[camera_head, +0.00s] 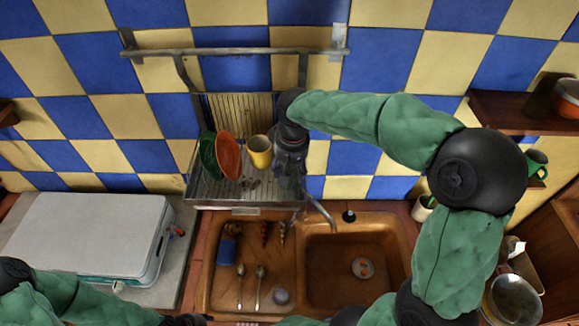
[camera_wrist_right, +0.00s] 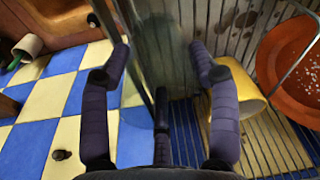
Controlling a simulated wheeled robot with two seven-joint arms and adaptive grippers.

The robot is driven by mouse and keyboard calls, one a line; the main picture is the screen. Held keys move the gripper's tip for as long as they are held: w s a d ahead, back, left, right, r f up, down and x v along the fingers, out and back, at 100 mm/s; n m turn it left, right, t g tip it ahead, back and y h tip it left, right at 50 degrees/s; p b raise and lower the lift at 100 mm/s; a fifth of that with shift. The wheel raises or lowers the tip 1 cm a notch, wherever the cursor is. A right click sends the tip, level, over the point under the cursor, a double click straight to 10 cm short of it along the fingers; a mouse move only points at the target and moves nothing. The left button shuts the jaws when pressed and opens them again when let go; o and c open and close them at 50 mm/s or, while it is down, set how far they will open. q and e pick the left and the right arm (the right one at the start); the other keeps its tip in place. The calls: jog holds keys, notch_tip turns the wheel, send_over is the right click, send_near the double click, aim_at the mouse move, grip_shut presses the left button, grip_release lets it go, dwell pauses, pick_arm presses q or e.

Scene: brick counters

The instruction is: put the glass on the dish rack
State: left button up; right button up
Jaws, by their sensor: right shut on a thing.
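The dish rack (camera_head: 222,197) stands against the tiled wall, left of the sink's tap. My right gripper (camera_head: 290,183) reaches down at the rack's right end. In the right wrist view, its fingers (camera_wrist_right: 163,75) are closed around a faint, clear upright shape, the glass (camera_wrist_right: 150,50), whose outline is hard to make out. The glass is hidden or too faint in the head view. A yellow cup (camera_wrist_right: 232,102) is close beside the right finger in the wrist view. My left gripper (camera_head: 187,320) is at the bottom edge, mostly cut off.
The rack holds a green plate (camera_head: 208,157), an orange plate (camera_head: 229,155) and the yellow cup (camera_head: 260,152). The brown sink (camera_head: 300,218) with a tap (camera_head: 322,212) lies in front, with cutlery in its left basin. A white box-like appliance (camera_head: 90,235) stands left.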

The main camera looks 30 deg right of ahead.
jog(key=shift+f, duration=0.15)
jog(key=o, duration=1.3)
notch_tip(320, 180, up, 12)
jog(key=s, duration=0.1)
jog(key=shift+s+a, duration=0.15)
jog(key=shift+s, duration=0.2)
